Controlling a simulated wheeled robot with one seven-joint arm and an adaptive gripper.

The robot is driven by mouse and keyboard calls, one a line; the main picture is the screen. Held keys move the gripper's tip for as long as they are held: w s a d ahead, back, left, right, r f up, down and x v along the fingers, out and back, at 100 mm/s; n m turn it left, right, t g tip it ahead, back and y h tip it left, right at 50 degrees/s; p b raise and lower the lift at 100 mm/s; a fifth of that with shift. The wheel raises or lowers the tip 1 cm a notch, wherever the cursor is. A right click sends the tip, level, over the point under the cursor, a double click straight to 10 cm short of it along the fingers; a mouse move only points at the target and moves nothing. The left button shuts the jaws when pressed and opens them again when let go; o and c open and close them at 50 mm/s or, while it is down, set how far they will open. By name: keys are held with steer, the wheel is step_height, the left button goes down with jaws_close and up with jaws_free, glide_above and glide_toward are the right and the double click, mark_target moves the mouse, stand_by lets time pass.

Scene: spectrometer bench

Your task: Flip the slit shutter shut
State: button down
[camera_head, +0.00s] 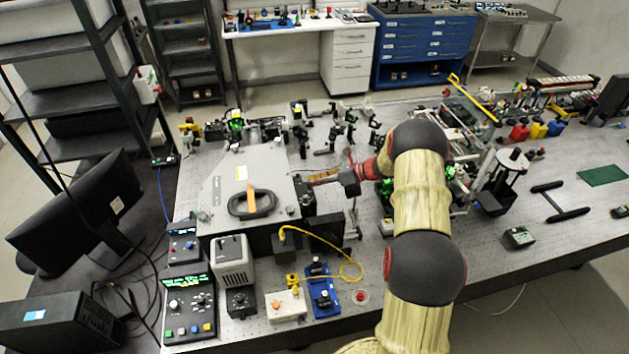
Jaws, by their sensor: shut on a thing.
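The spectrometer (270,165) is a flat pale grey housing on the left part of the bench. A black ring with an orange-brown piece (250,198) lies on its top. My gripper (312,180) reaches in from the right, at the housing's right side by dark fittings (307,200). It is shut on a small part there, apparently the slit shutter. The fingertips and that part are too small and crowded to make out clearly. The shutter's exact position cannot be told.
Controllers (188,305), a grey box (232,262) and a yellow cable (345,268) lie in front of the spectrometer. Optical mounts (345,130) crowd the bench behind my gripper. A monitor (75,205) stands at left. Bare bench shows at right.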

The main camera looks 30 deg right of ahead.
stand_by(0.4)
steer(key=c, duration=1.9)
jaws_free()
steer(key=shift+d, duration=0.1)
steer(key=v, duration=1.2)
